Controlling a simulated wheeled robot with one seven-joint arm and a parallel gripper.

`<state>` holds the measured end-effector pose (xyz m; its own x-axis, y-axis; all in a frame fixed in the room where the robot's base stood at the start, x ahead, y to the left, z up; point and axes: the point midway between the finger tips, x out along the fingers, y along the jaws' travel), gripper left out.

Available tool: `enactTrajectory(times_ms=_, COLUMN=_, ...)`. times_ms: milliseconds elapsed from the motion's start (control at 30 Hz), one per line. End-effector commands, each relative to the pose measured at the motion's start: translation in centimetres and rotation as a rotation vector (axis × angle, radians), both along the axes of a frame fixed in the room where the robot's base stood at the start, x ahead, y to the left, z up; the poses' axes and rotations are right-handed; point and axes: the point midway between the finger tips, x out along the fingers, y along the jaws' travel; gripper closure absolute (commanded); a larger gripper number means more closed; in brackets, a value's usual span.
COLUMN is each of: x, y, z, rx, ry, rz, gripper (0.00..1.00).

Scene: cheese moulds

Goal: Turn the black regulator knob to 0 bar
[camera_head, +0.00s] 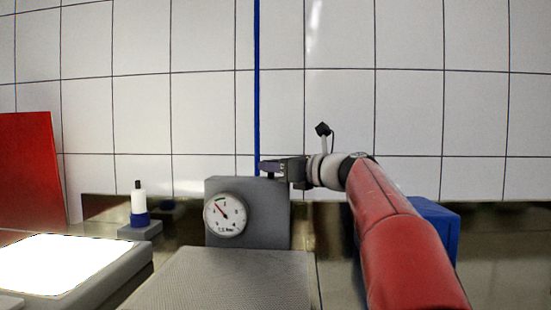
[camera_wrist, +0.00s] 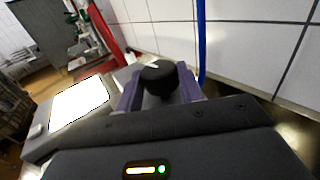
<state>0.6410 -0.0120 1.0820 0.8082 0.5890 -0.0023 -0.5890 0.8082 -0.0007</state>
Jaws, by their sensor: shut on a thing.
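The black regulator knob (camera_wrist: 158,78) shows in the wrist view between the two purple fingers of my gripper (camera_wrist: 159,88). The fingers are shut on its sides, and a pale mark shows on its top. In the head view my gripper (camera_head: 270,170) reaches in from the right over the top of the grey regulator block (camera_head: 272,222); the knob is mostly hidden there. A round white gauge (camera_head: 225,215) is on the block's front. Its needle points up and to the left; the small figures are too blurred to read surely.
A blue vertical pipe (camera_head: 257,80) runs up the tiled wall behind the block. A white bottle with a blue base (camera_head: 138,205) stands to the left, near a bright white panel (camera_head: 60,262) and a red board (camera_head: 30,170). A blue box (camera_head: 437,225) is behind my arm.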

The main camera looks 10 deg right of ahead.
Motion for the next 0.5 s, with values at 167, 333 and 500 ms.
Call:
enactTrajectory(times_ms=167, x=0.14, y=-0.18, z=0.17, rx=0.002, ry=0.001, rz=0.083, gripper=0.85)
enactTrajectory(times_ms=333, x=0.09, y=-0.11, z=-0.07, rx=0.002, ry=-0.001, rz=0.094, gripper=0.85)
enactTrajectory(times_ms=500, x=0.09, y=-0.11, z=-0.07, rx=0.002, ry=-0.001, rz=0.093, gripper=0.60)
